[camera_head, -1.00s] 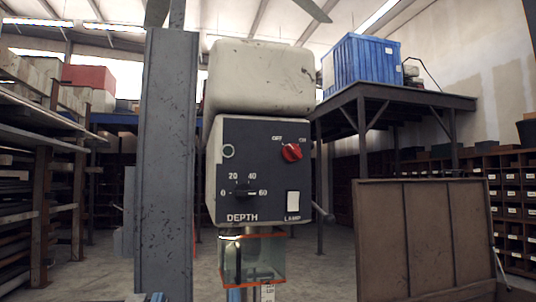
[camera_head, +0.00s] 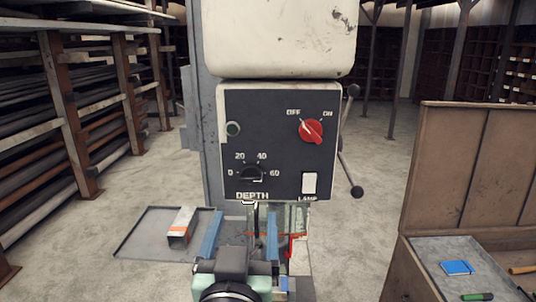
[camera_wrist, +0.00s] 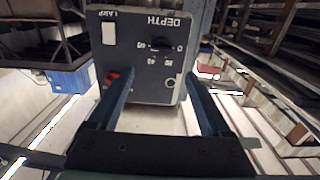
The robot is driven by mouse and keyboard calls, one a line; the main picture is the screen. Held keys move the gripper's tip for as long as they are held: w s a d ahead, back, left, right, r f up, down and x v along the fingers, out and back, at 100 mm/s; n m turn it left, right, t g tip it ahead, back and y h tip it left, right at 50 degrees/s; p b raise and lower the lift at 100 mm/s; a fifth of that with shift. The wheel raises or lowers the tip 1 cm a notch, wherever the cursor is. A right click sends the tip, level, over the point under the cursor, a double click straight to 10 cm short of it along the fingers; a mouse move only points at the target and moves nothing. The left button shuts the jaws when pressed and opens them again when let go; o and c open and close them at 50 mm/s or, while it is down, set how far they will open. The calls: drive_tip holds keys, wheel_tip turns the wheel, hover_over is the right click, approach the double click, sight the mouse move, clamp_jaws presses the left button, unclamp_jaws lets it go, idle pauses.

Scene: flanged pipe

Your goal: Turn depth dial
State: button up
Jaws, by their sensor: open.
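The depth dial (camera_head: 251,173) is a small black knob low on the dark control panel (camera_head: 275,110) of a drill-press-like machine. Marks 0, 20, 40 and 60 surround it, with the word DEPTH below. The dial also shows in the wrist view (camera_wrist: 161,44), where the picture is upside down. My gripper (camera_head: 243,215) is open, its two blue fingers apart and pointing up toward the panel, below the dial in the head view. In the wrist view my gripper (camera_wrist: 160,85) has the panel beyond its fingers. Nothing is between the fingers.
A red OFF/ON knob (camera_head: 311,130) and a white lamp switch (camera_head: 309,183) are on the same panel. A clear guard (camera_head: 294,216) hangs below. A tray (camera_head: 139,235) with a metal block (camera_head: 181,227) lies left; an open wooden chest (camera_head: 470,170) stands right.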

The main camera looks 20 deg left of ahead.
sight(250, 180)
drive_tip(key=p+x, duration=0.4)
drive_tip(key=x, duration=0.7)
drive_tip(key=shift+w+a, duration=0.15)
drive_tip(key=shift+a, duration=0.1)
drive_tip(key=shift+w+a, duration=0.15)
drive_tip(key=shift+w, duration=0.5)
clamp_jaws()
